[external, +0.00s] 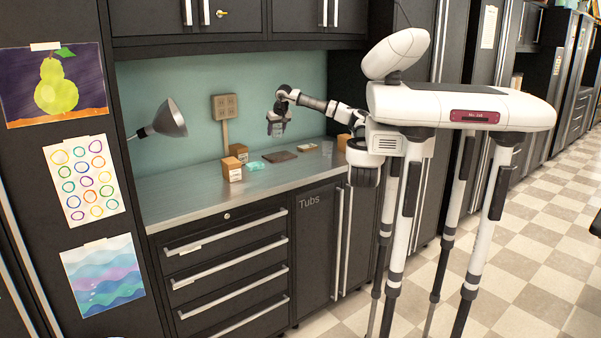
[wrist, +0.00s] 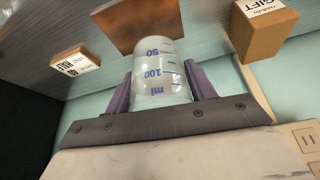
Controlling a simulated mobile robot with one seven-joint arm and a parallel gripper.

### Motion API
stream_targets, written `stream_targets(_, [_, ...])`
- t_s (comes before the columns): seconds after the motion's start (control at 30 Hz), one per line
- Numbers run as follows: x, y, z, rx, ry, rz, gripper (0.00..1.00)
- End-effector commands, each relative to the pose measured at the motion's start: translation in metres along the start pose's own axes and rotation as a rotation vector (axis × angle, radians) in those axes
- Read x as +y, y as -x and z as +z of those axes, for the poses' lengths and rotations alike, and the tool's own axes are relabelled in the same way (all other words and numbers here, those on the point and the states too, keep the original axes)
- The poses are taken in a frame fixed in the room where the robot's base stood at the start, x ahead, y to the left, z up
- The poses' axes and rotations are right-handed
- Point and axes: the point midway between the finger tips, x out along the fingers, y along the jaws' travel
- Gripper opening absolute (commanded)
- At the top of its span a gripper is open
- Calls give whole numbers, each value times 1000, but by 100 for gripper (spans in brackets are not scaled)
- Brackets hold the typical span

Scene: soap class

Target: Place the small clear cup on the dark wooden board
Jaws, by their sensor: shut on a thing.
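The small clear cup (wrist: 158,60), with blue "50", "100" and "ml" markings, is between the purple fingers of my gripper (wrist: 161,86) in the wrist view. The fingers are closed on its two sides. The dark wooden board (wrist: 140,24) lies beyond the cup in the wrist view, partly hidden by it. In the external view the board (external: 279,157) lies flat on the grey counter. There my gripper (external: 276,127) hangs well above the counter, over the board's area. The cup is too small to make out clearly in the external view.
Cardboard boxes (external: 231,169) (external: 238,152) stand left of the board. A small teal item (external: 255,166) lies between them and the board. Another box (external: 343,142) is at the right. A lamp (external: 168,121) juts over the counter's left end. The front left counter (external: 185,205) is clear.

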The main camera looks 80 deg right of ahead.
Motion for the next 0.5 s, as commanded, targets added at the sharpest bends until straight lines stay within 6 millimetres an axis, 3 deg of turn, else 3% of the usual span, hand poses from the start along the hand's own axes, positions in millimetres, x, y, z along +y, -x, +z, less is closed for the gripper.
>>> stream_targets(0.03, [0, -17, 8, 0, 0, -1, 30])
stream_targets(0.2, [0, -47, 22, -1, 0, -2, 30])
stream_targets(0.5, [0, -66, 30, 1, 0, 0, 30])
